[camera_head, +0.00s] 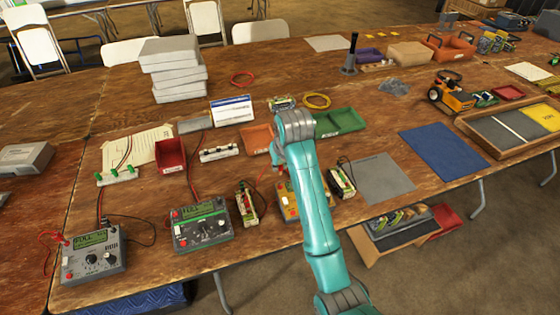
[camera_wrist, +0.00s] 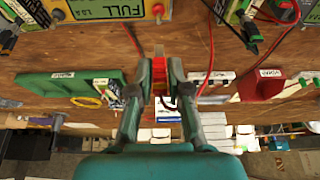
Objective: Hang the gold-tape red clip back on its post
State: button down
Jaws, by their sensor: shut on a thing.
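My gripper (camera_wrist: 160,84) is shut on a small red clip (camera_wrist: 159,68) in the wrist view. Gold tape on it is too small to make out. The held clip is above the table, apart from the charger. A yellow charger (camera_wrist: 105,10) with a FULL label is at the top of the wrist view, with a red post (camera_wrist: 157,11) at its edge. In the head view that yellow charger (camera_head: 289,207) is partly hidden behind my arm. My fingertips are mostly hidden there too.
Other chargers stand to the left, a green-panel one (camera_head: 202,226) and a grey one (camera_head: 94,256). Battery packs (camera_head: 247,205) (camera_head: 342,181) flank the yellow charger. A green tray (camera_head: 340,122) lies behind my arm. A loose red lead (camera_wrist: 210,60) runs beside my gripper. A grey mat (camera_head: 380,178) is bare.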

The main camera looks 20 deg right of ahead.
aim_at(281, 174)
jog(key=shift+f, duration=2.6)
jog(key=shift+f, duration=0.2)
dwell(0.4)
jog(key=c, duration=1)
grip_release()
jog(key=shift+o, duration=0.9)
jog(key=shift+r, duration=0.1)
jog(key=shift+r, duration=3.65)
